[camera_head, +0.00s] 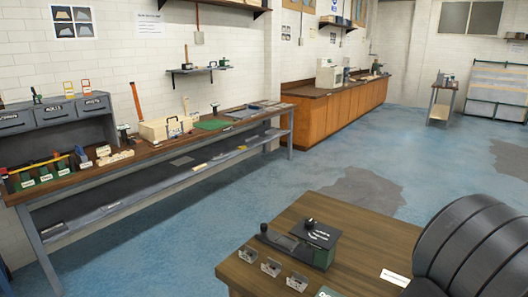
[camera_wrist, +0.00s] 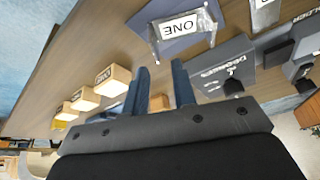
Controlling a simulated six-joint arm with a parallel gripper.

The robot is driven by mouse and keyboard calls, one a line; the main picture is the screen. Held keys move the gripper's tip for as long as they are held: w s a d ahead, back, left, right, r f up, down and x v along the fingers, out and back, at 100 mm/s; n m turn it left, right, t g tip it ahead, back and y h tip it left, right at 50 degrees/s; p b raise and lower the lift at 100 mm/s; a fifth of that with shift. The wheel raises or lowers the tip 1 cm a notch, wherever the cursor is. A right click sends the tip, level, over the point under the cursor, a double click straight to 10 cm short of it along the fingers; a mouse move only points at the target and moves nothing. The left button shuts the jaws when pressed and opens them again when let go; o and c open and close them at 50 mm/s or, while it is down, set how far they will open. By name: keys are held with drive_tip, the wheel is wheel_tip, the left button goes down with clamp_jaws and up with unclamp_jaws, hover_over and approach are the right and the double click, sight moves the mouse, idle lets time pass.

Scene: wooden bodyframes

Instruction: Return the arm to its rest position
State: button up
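My gripper (camera_wrist: 160,76) shows in the wrist view as two blue-grey fingers standing apart. It is open, and the gap between the fingertips shows only the wooden table surface. A small wooden block (camera_wrist: 159,102) shows low between the fingers, and I cannot tell how far behind them it is. In the head view the gripper itself is not visible; a large dark ribbed shape at the lower right hides part of the table.
The brown table (camera_head: 350,215) carries a dark labelled box (camera_head: 318,240) and small metal holders (camera_head: 271,267). In the wrist view, wooden blocks (camera_wrist: 113,80) stand left of the fingers. A long workbench (camera_head: 150,155) lines the wall. Blue floor (camera_head: 240,195) between is clear.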

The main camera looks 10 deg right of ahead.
wheel_tip(320, 180, down, 3)
drive_tip(key=shift+r, duration=0.15)
drive_tip(key=shift+s+a, duration=0.1)
drive_tip(key=shift+a, duration=0.05)
drive_tip(key=v, duration=1.1)
drive_tip(key=x, duration=1.1)
drive_tip(key=shift+f, duration=0.25)
drive_tip(key=shift+d+f, duration=0.2)
wheel_tip(320, 180, up, 4)
drive_tip(key=shift+f, duration=0.1)
drive_tip(key=s+a+r, duration=0.4)
drive_tip(key=s+r, duration=0.3)
drive_tip(key=s, duration=0.4)
drive_tip(key=w+d+r+n+t+y, duration=0.1)
drive_tip(key=w+d+n, duration=0.1)
drive_tip(key=w, duration=0.9)
drive_tip(key=w+d+r+n, duration=0.1)
drive_tip(key=w+r+n, duration=0.15)
drive_tip(key=w, duration=0.95)
drive_tip(key=w+f, duration=0.5)
drive_tip(key=w, duration=0.2)
drive_tip(key=shift+w+f, duration=0.2)
drive_tip(key=shift+f, duration=0.1)
